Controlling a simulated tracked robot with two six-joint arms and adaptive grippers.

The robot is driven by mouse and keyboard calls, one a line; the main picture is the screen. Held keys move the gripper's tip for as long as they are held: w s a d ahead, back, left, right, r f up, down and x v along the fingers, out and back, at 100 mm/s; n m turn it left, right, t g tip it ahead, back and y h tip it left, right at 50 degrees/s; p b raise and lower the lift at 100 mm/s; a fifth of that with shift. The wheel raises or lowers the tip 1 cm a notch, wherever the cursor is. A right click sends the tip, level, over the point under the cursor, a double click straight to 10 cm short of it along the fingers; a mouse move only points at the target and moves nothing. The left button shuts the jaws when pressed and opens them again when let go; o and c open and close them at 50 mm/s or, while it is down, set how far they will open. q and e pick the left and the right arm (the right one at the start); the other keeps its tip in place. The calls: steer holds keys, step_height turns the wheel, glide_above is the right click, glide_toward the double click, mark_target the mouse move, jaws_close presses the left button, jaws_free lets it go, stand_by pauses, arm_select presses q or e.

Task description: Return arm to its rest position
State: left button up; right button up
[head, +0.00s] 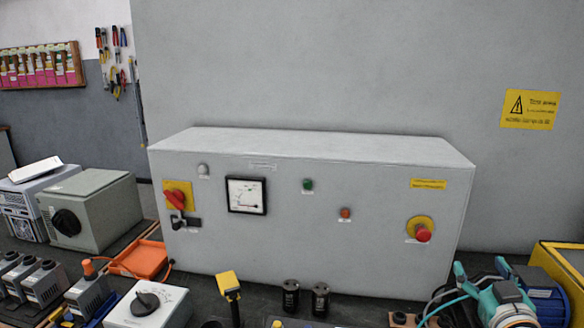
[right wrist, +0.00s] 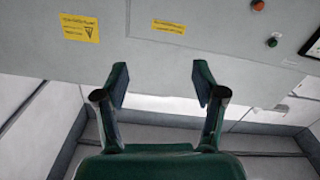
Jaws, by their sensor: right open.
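My right gripper (right wrist: 160,84) shows in the right wrist view, with its two dark green fingers spread apart and nothing between them. The grey control cabinet (head: 310,220) stands in the middle of the head view. Part of its front also shows upside down beyond the fingers in the right wrist view (right wrist: 225,38), clear of them as far as I can tell. The cabinet carries a red switch (head: 175,198), a dial meter (head: 246,195), a green button (head: 307,185), an orange button (head: 345,213) and a red stop button (head: 422,233). My left gripper is not in view.
Two black capacitors (head: 320,299) stand before the cabinet. A yellow-topped tool (head: 228,283), a knob box (head: 147,304) and an orange tray (head: 140,260) are to their left. Teal equipment (head: 505,298) and a yellow bin (head: 560,262) crowd the right. A grey box (head: 115,205) stands far left.

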steer(key=s+a+f+g+y, duration=0.1)
steer(key=a+f+g+y, duration=0.4)
steer(key=f, duration=0.9)
steer(key=s+a+f+g, duration=0.1)
steer(key=a+f+g, duration=0.1)
steer(key=a+f, duration=0.8)
steer(key=s+a+f+m+g+y, duration=0.1)
steer(key=s+a+f+g, duration=0.4)
steer(key=s+f, duration=0.5)
steer(key=s+a+f+g+y, duration=0.2)
steer(key=s+a+f+g, duration=0.2)
steer(key=s+f, duration=0.7)
step_height(320, 180, down, 2)
steer(key=shift+s+a+f+m+g, duration=0.2)
steer(key=shift+s+a+m+g, duration=0.15)
steer(key=shift+a, duration=0.75)
steer(key=shift+w+b, duration=0.1)
steer(key=shift+b, duration=0.2)
